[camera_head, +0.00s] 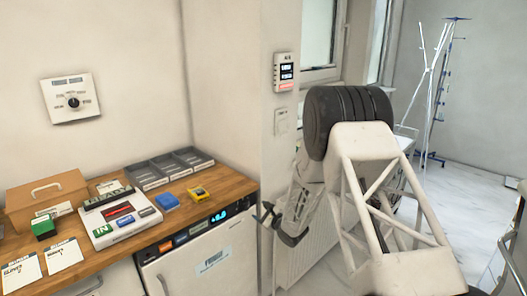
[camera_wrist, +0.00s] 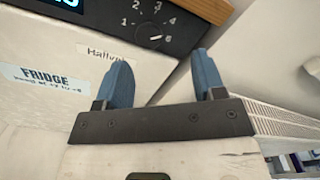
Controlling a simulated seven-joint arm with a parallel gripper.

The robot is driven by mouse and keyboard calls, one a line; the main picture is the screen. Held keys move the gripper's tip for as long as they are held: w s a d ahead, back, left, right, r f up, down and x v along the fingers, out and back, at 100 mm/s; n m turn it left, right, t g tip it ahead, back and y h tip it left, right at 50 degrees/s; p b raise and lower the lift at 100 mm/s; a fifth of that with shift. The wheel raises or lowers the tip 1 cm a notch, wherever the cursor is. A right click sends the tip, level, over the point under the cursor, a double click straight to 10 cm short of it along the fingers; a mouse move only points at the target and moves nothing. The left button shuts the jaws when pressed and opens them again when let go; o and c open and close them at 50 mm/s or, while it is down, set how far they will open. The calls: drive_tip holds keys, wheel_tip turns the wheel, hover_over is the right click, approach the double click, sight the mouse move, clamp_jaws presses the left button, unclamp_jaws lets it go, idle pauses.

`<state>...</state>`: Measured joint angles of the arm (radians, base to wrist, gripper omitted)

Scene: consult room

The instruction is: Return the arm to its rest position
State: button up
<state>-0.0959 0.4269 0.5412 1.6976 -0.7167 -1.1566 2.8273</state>
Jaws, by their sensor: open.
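My gripper (camera_head: 268,222) is at the right end of the wooden counter, in front of the fridge's right edge in the head view. In the wrist view my gripper (camera_wrist: 163,75) shows two blue fingers spread wide apart with nothing between them. The fingers point toward the white fridge front (camera_wrist: 50,60) and its dark control strip with a numbered dial (camera_wrist: 155,38). My white arm is bent in the right half of the head view, with its lattice link in the foreground.
A white radiator (camera_head: 322,262) is beside my gripper. A coat stand (camera_head: 428,95) is far right.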

drive_tip(key=s+d+r+n+h, duration=0.35)
drive_tip(key=s+d+r, duration=0.2)
drive_tip(key=r, duration=0.45)
drive_tip(key=s+d+r+n+h, duration=0.3)
drive_tip(key=s+d+r+h, duration=0.25)
drive_tip(key=r, duration=0.45)
drive_tip(key=s+d+r+n+g+h, duration=0.1)
drive_tip(key=s+d+r+n+g, duration=0.2)
drive_tip(key=s, duration=0.5)
drive_tip(key=s+d+r+n+g+h, duration=0.1)
drive_tip(key=s+d+r+h, duration=0.1)
drive_tip(key=s+d+r, duration=0.35)
drive_tip(key=s+r+n+g, duration=0.1)
drive_tip(key=s+n+g, duration=0.5)
drive_tip(key=s, duration=3)
drive_tip(key=n, duration=0.3)
drive_tip(key=shift+d+n, duration=0.15)
drive_tip(key=shift+n, duration=0.2)
